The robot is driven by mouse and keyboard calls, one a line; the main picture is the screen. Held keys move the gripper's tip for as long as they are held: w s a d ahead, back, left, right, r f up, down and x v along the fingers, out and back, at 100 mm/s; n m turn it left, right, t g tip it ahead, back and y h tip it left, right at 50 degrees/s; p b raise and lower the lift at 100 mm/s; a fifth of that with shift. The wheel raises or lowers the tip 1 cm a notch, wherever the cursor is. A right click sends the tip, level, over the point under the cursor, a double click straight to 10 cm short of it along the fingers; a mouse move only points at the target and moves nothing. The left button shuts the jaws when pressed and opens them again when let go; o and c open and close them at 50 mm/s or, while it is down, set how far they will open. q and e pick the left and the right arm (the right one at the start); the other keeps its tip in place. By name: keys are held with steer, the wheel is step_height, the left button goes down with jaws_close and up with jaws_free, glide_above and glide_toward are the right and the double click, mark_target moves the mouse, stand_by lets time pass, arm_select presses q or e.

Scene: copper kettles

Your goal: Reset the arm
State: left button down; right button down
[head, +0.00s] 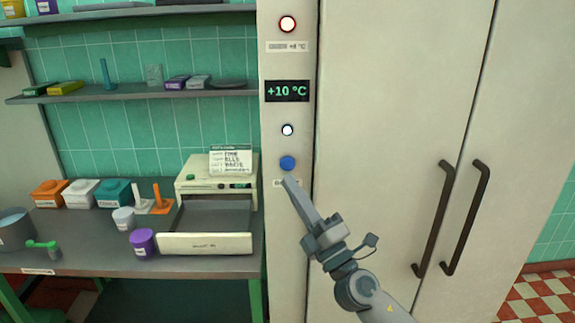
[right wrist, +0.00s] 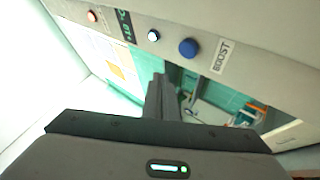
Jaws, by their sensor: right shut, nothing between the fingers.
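My right gripper (head: 290,182) is shut and empty. In the head view its fingertips are just below the blue button (head: 287,162) on the cabinet's narrow panel; I cannot tell whether they touch the panel. In the right wrist view the shut fingers (right wrist: 158,85) point up the picture, and the blue button (right wrist: 188,47) is to their upper right, beside a label reading BOOST. My right arm comes in from the bottom of the head view. My left gripper is not in view.
A tall pale cabinet (head: 390,90) with two dark handles stands at the right. Its panel display (head: 287,91) reads +10 °C. A grey bench (head: 90,250) at the left holds a cream machine (head: 190,180), a purple cup (head: 142,242) and several coloured boxes. Shelves hang above.

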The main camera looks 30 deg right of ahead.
stand_by(0.7)
steer(key=s+f+m+g+h, duration=0.25)
steer(key=f+m+g, duration=0.2)
steer(key=f, duration=0.45)
steer(key=s+d+f+m+g+h, duration=0.1)
steer(key=s+f+m+g+h, duration=0.2)
steer(key=f+m, duration=0.5)
steer(key=s+f+m+g+h, duration=0.1)
steer(key=s+f+m+g, duration=0.25)
steer(key=f, duration=0.75)
steer(key=s+a+f+m+g+y, duration=0.1)
steer(key=s+a+f+g+y, duration=0.3)
steer(key=s+a+f, duration=0.55)
steer(key=s+a+f+m+g+y, duration=0.15)
steer(key=s+a+f+g, duration=0.45)
steer(key=s, duration=0.6)
step_height(320, 180, down, 31)
steer(key=s+d+g+b, duration=0.1)
steer(key=s, duration=0.1)
steer(key=s+d+f+g+b, duration=0.1)
steer(key=s+d+f, duration=0.2)
steer(key=s+f, duration=1.4)
steer(key=shift+s+d+n, duration=0.15)
steer(key=shift+s+n, duration=0.05)
steer(key=shift+n, duration=0.25)
